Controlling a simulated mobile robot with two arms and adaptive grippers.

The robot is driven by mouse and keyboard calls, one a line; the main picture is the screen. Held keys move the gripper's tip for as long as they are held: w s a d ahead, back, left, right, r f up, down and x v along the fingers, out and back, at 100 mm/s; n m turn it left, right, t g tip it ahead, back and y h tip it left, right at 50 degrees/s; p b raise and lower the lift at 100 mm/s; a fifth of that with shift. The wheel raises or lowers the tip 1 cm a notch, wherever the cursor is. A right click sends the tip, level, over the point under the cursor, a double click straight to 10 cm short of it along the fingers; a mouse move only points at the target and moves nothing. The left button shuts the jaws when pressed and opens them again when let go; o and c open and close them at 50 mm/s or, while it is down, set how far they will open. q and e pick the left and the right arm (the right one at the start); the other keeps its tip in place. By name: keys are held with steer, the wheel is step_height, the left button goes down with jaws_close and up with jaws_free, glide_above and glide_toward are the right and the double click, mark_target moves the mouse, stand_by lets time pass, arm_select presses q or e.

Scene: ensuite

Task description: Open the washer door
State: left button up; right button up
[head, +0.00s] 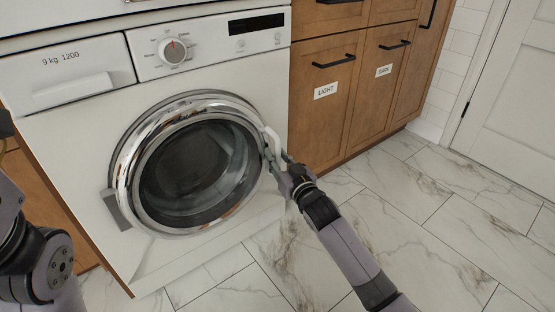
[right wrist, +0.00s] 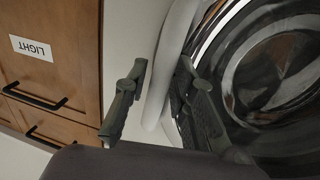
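The white washer (head: 75,130) stands against the cabinets, with its round chrome-rimmed door (head: 190,165) and dark glass facing me. The door looks shut. Its pale handle (head: 271,140) is on the right side of the rim; it also shows in the right wrist view (right wrist: 165,70) as a curved white bar. My right gripper (head: 280,165) is at this handle. In the right wrist view the gripper (right wrist: 160,75) has its fingers apart, one on each side of the handle, with a small gap at the left finger. My left arm shows at the left edge; its fingertips are out of frame.
Wooden cabinets with black pulls and labels LIGHT (head: 326,90) and DARK (head: 384,71) stand close to the right of the washer. A white door (head: 515,110) is at the far right. The marble-tile floor (head: 430,230) in front is clear.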

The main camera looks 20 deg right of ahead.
steer(key=shift+c, duration=0.6)
jaws_close()
